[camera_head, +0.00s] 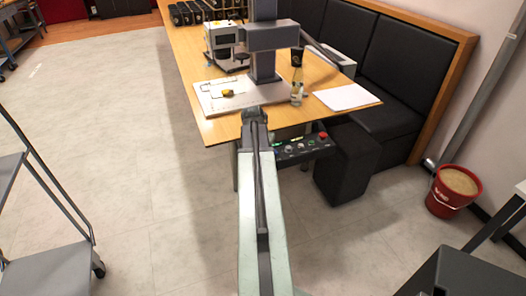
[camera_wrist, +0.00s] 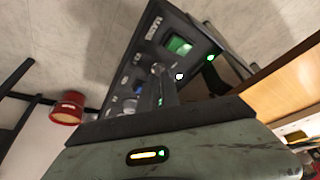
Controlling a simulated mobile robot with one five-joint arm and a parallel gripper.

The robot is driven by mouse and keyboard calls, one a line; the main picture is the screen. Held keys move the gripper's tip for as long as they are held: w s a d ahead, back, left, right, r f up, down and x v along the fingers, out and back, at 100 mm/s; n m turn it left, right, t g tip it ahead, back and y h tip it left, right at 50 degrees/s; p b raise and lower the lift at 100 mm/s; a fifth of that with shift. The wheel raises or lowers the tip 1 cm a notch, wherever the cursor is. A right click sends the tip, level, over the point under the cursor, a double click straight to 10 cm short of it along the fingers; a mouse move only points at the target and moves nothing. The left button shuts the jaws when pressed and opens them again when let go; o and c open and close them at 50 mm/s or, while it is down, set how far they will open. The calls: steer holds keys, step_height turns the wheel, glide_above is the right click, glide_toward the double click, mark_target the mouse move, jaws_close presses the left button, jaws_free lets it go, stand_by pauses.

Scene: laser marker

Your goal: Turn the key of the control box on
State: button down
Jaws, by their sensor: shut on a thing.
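The control box (camera_head: 300,150) hangs under the front edge of the table, right of my gripper in the head view. In the wrist view its dark panel (camera_wrist: 130,65) is tilted and carries a lit green display (camera_wrist: 178,46), a small green light (camera_wrist: 210,57) and several knobs. My gripper (camera_wrist: 166,88) reaches to the panel and is shut at the key's place among the knobs. The key itself is mostly hidden by the jaws, so its angle cannot be told. In the head view my gripper (camera_head: 256,116) is at the table's front edge, partly hidden by my arm.
The wooden table (camera_head: 225,131) carries the laser marker (camera_head: 268,38), a white plate (camera_head: 210,99) with a yellow item, a small bottle (camera_head: 296,94) and paper (camera_head: 346,97). A black stool (camera_head: 343,170) stands close right of the box. A red bucket (camera_head: 445,200) is farther right.

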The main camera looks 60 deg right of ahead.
steer(key=shift+w+a, duration=0.1)
steer(key=shift+a, duration=0.1)
steer(key=c, duration=1.6)
jaws_free()
steer(key=p+v, duration=0.7)
steer(key=shift+r, duration=0.45)
